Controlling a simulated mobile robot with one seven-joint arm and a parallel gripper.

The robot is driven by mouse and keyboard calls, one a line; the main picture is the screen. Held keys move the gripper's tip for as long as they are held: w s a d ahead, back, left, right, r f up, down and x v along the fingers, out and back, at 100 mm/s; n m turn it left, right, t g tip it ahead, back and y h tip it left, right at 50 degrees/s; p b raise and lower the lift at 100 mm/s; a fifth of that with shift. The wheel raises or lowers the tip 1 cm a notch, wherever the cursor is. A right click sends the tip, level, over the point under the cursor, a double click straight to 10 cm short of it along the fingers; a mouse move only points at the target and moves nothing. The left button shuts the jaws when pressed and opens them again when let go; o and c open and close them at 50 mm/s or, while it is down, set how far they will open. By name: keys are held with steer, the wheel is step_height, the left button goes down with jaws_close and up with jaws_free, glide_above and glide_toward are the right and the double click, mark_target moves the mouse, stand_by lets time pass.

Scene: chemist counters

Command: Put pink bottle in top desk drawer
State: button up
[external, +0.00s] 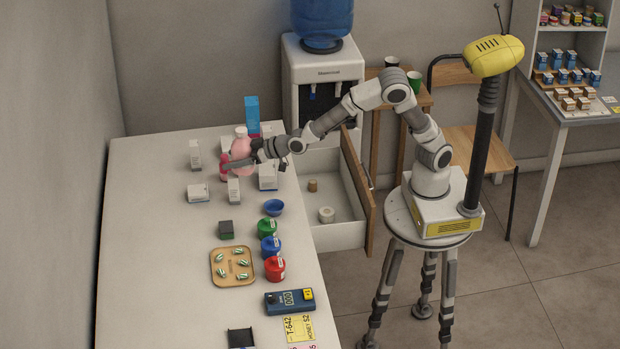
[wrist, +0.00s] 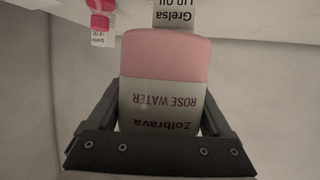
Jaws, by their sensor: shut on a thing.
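The pink bottle (external: 241,147) has a white cap and stands roughly upright at the far part of the white desk. In the wrist view the pink bottle (wrist: 165,55) fills the space between the fingers, and its label reads "Zolbrava ROSE WATER" upside down. My gripper (external: 243,162) is shut on it, and the fingers (wrist: 160,125) show on both sides. I cannot tell whether its base touches the desk. The desk drawer (external: 346,236) is pulled open to the right of the desk. It holds a small brown item (external: 313,185) and a white roll (external: 326,214).
A smaller red-pink bottle (external: 224,167), several white boxes (external: 198,193) and a tall blue box (external: 252,115) stand close around the gripper.

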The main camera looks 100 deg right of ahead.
steer(key=s+d+f, duration=0.1)
steer(key=s+f, duration=0.3)
steer(key=s, duration=1.2)
steer(key=w+a+n+t+y, duration=0.1)
steer(key=w+a+n+y, duration=0.35)
steer(key=w+a, duration=1.2)
steer(key=n+g+y+b, duration=0.1)
steer(key=n+y+b, duration=0.25)
steer(key=y, duration=0.25)
glide_above(211, 314)
step_height(211, 314, down, 4)
steer(key=shift+w+r+n+h+p, duration=0.1)
steer(key=shift+n+h+p, duration=0.15)
steer(key=shift+n+p, duration=0.2)
steer(key=shift+f+b, duration=0.3)
steer(key=shift+f, duration=1.7)
steer(key=shift+f, duration=0.25)
steer(key=o, duration=1.5)
